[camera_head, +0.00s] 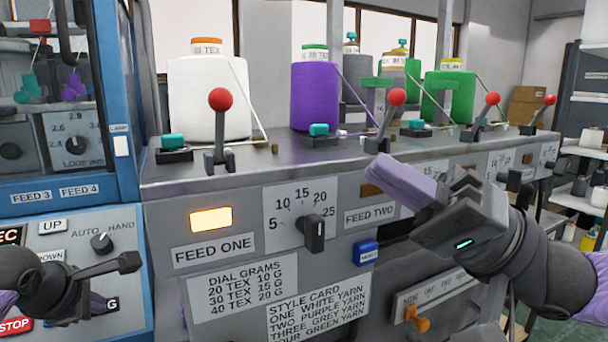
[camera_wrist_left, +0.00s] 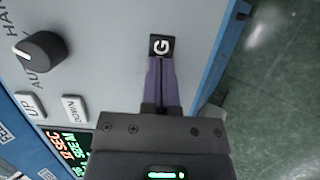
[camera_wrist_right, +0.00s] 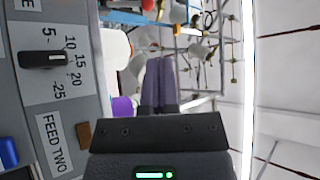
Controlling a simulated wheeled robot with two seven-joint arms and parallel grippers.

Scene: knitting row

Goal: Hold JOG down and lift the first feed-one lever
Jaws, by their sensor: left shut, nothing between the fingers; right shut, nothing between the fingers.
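The JOG button, black with a white G showing (camera_wrist_left: 161,46), is on the grey control panel. My left gripper (camera_head: 100,303) is shut with its purple fingertips over that button, hiding its other letters. The fingertips look in contact with it; how far it is pressed I cannot tell. The feed-one lever (camera_head: 219,130) has a red ball and stands nearly upright on the ledge above the FEED ONE label (camera_head: 213,250). My right gripper (camera_head: 380,170) is shut and empty, in front of the FEED TWO area, to the right of and below that lever's ball.
A lit amber lamp (camera_head: 210,219) and a dial (camera_head: 313,233) are on the front. More red-ball levers (camera_head: 392,118) lean right along the ledge. White (camera_head: 205,98), purple (camera_head: 315,95) and green cones stand behind. Air in front of the feed-one lever is clear.

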